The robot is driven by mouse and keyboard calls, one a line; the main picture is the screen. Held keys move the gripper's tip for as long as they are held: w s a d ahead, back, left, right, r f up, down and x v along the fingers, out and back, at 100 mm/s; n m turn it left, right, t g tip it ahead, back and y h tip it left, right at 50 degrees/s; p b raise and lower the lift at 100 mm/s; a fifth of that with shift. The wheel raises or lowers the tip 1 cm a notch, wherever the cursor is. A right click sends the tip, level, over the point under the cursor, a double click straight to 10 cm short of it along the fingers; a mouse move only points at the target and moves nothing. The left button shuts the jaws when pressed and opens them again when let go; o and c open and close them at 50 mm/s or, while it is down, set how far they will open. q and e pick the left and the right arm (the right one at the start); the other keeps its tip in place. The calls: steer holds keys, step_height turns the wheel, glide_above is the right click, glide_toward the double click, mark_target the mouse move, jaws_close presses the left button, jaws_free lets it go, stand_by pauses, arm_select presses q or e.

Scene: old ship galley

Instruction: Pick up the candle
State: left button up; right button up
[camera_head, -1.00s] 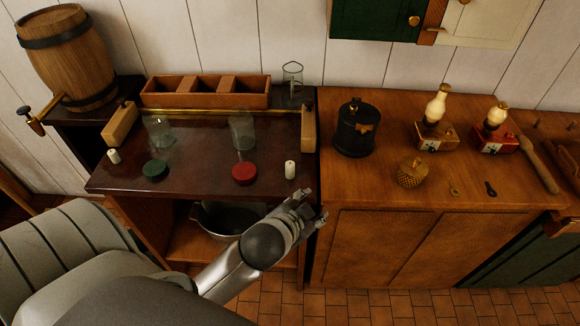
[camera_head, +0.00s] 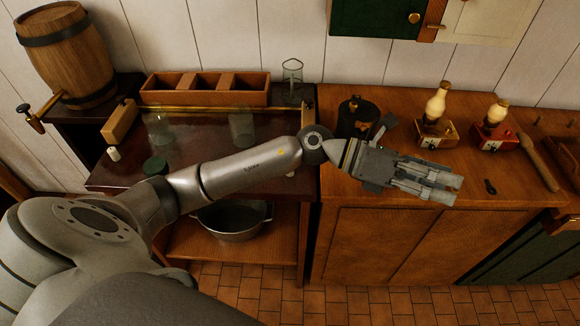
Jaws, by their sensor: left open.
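Two short white candles stand on the dark table (camera_head: 100,182). The left candle (camera_head: 114,153) stands near the table's left edge and is in plain view. My left gripper (camera_head: 450,188) is open and empty. It hangs over the front of the wooden counter, to the right of both candles and well away from them. My right gripper is not in view.
A green lid (camera_head: 155,166) and two glass jars (camera_head: 241,128) are on the dark table. A black canister (camera_head: 356,112) stands behind my left wrist. A metal pot (camera_head: 232,222) sits on the shelf below.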

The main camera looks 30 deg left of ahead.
arm_select(q)
steer(key=w+a+f+m+g+y, duration=0.25)
steer(key=a+f+m+y, duration=0.25)
steer(key=a+f+y, duration=0.6)
steer(key=a+y, duration=0.1)
steer(key=a, duration=0.6)
steer(key=a+r+g+y, duration=0.1)
steer(key=a+y, duration=0.1)
steer(key=a, duration=0.4)
steer(key=w+a+y, duration=0.1)
steer(key=a+y, duration=0.1)
steer(key=a, duration=0.5)
steer(key=shift+a+r+g, duration=0.15)
steer(key=shift+a+g, duration=0.1)
steer(key=shift+a, duration=0.05)
steer(key=shift+a+y, duration=0.4)
step_height(320, 180, down, 5)
steer(key=shift+f+p, duration=0.15)
steer(key=shift+p, duration=0.5)
step_height(320, 180, down, 5)
steer(key=shift+s+a+r+p, duration=0.1)
steer(key=shift+a+p, duration=0.05)
steer(key=shift+p, duration=1)
steer(key=shift+f, duration=0.3)
steer(key=c, duration=1)
